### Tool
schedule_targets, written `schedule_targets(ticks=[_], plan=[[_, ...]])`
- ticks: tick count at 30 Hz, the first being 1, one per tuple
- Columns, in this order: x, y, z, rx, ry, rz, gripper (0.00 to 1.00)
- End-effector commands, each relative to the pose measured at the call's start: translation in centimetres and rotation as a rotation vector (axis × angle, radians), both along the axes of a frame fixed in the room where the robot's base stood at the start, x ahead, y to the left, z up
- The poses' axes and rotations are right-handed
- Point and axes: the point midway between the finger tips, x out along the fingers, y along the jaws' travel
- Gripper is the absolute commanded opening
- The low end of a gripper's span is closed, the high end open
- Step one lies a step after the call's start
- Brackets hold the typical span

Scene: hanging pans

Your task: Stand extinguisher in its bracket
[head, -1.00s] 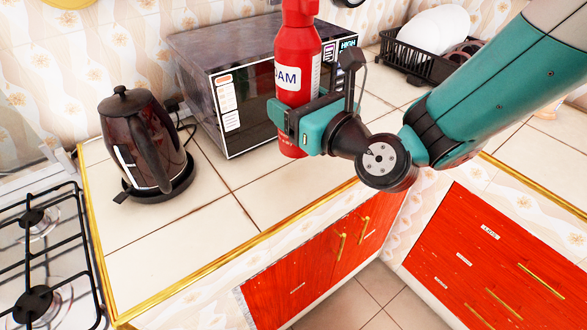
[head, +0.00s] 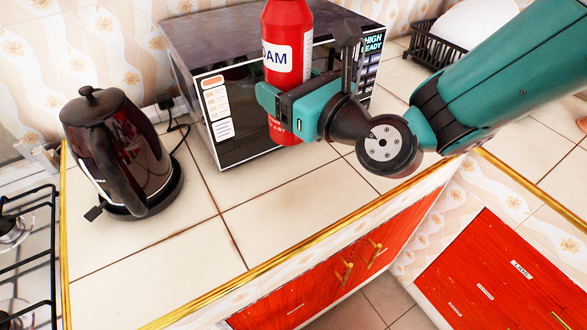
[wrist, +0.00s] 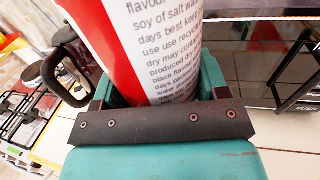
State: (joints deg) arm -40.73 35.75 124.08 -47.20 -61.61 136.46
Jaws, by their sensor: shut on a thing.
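The red extinguisher (head: 287,50) with a white FOAM label is upright in my gripper (head: 270,97), in front of the microwave. Its top is cut off by the upper edge of the head view. My gripper is shut around its lower body, and a short part of the red base shows below the jaws. In the wrist view the extinguisher (wrist: 150,50) fills the space between the jaws, its printed label facing the camera. Whether its base touches the counter I cannot tell. No bracket can be made out in either view.
A dark microwave (head: 212,60) stands right behind the extinguisher. A dark kettle (head: 125,155) on its base is at the left, beside the stove (head: 25,250). A black dish rack (head: 436,48) with white plates is at the back right. The tiled counter (head: 270,220) in front is clear.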

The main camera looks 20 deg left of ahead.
Motion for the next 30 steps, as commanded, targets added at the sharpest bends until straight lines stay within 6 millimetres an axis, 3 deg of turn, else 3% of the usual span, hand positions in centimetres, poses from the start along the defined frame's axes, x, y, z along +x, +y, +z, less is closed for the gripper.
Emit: schedule_targets(ticks=[1, 10, 17, 24, 30], plan=[[0.3, -0.3, -2.5, 0.0, 0.004, -0.007, 0.2], [0.4, -0.6, -9.9, 0.0, 0.002, -0.012, 0.2], [0.3, -0.4, -11.7, 0.002, -0.001, -0.01, 0.2], [0.3, -0.4, -15.3, 0.002, 0.001, -0.009, 0.2], [0.3, -0.3, -15.7, 0.003, -0.001, -0.008, 0.2]])
